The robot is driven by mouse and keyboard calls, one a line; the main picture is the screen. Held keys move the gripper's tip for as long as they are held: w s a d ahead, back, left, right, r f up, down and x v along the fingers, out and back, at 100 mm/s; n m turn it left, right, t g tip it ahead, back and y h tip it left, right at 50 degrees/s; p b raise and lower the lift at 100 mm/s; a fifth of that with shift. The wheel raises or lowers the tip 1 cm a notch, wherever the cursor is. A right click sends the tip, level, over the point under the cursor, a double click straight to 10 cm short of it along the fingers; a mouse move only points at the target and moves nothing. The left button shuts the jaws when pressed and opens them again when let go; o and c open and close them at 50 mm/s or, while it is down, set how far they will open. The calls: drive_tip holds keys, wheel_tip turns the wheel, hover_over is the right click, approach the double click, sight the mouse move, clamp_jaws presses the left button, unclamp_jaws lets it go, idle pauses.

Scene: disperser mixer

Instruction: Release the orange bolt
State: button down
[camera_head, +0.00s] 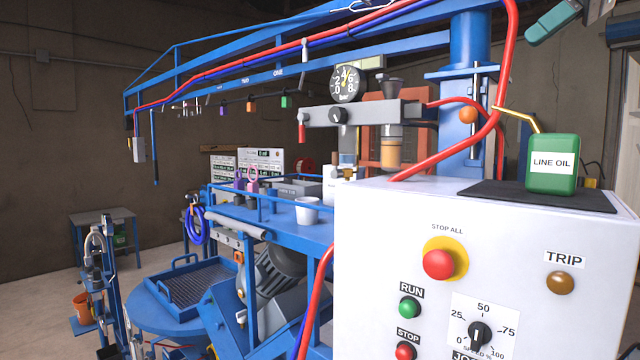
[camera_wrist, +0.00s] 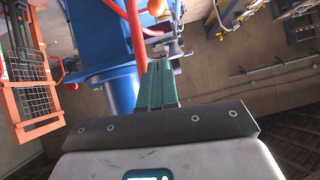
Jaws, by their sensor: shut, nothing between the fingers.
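A round orange knob (camera_head: 468,114), perhaps the head of the orange bolt, sits at the blue column beside a thin upright rod. A similar orange ball (camera_wrist: 157,7) shows at the top edge of the wrist view, next to a red hose; its shank cannot be made out. My gripper (camera_head: 532,40) is at the top right of the head view, above and to the right of the knob, apart from it. In the wrist view its teal fingers (camera_wrist: 160,66) are together and hold nothing.
A white control cabinet (camera_head: 480,290) fills the front right, with a green LINE OIL can (camera_head: 553,163) on its dark mat. Red hoses (camera_head: 507,80) curve past the blue column (camera_head: 462,150). An orange mesh cage (camera_wrist: 30,85) is at left in the wrist view.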

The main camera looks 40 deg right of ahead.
hover_over(471, 109)
drive_tip(key=s+d, duration=0.2)
wheel_tip(471, 109, down, 8)
drive_tip(key=shift+f, duration=0.85)
drive_tip(key=shift+a+f, duration=0.1)
